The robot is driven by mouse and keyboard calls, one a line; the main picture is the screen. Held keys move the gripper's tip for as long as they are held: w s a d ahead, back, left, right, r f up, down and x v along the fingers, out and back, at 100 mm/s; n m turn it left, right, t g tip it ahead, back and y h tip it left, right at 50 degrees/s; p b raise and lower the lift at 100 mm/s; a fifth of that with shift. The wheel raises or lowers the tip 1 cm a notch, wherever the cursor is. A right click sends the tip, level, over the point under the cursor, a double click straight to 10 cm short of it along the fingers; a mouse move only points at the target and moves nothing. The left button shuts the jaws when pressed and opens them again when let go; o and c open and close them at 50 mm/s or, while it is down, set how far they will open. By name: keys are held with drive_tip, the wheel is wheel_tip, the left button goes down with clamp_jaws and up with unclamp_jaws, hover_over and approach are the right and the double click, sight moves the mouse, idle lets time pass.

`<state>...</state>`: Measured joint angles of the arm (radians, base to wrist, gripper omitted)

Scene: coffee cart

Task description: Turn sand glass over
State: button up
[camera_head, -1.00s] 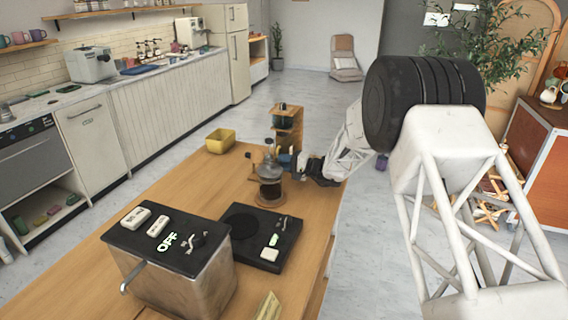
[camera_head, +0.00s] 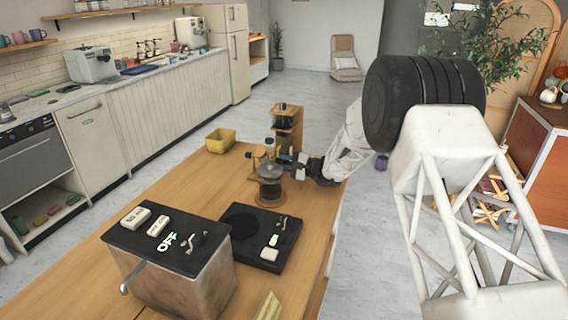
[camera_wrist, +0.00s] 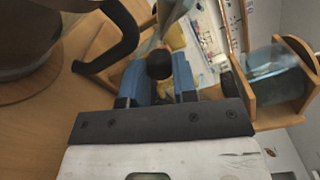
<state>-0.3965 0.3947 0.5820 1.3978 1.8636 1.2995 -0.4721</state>
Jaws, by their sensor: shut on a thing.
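My gripper (camera_head: 288,160) reaches in from the right over the counter, beside the glass coffee pot (camera_head: 270,188). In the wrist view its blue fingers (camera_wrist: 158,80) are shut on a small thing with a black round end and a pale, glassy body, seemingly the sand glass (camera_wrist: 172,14). The black round end faces the wrist camera, between the fingers. In the head view the held thing is small and partly merges with the pot's top, so its exact tilt and its sand cannot be told.
The pot's black handle (camera_wrist: 122,38) is close to the left of the fingers. A wooden stand (camera_head: 289,118) with a glass vessel is just behind. A yellow bin (camera_head: 220,141), a black scale (camera_head: 262,237) and a metal box with a black top (camera_head: 180,270) share the counter.

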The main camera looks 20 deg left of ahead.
drive_tip(key=o, duration=0.9)
drive_tip(key=shift+d, duration=0.15)
drive_tip(key=shift+d, duration=3.8)
